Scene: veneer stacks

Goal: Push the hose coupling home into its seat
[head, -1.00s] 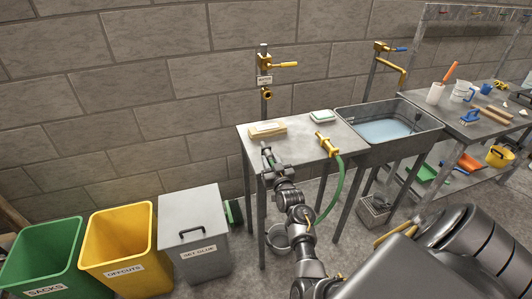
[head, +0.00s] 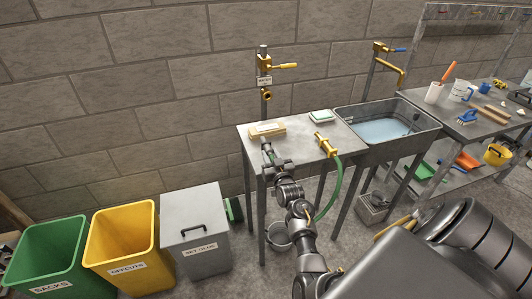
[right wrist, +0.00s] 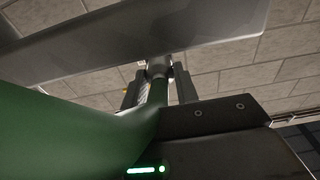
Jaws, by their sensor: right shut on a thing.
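My right gripper (head: 267,149) is over the left front part of the steel table (head: 290,143). In the right wrist view, the gripper (right wrist: 160,90) is shut on a grey hose coupling (right wrist: 158,68) with the green hose (right wrist: 60,130) running back from it. A brass tap (head: 264,62) with a round brass outlet (head: 267,95) stands on a post at the wall, above and behind the gripper. I cannot tell which part is the seat. My left gripper is out of view.
A pale block (head: 266,130) and a soap-like pad (head: 320,116) lie on the table. A water-filled sink (head: 425,140) stands to the right. Green (head: 45,262), yellow (head: 120,240) and grey (head: 195,235) bins stand at left. A pail (head: 277,236) stands below the table.

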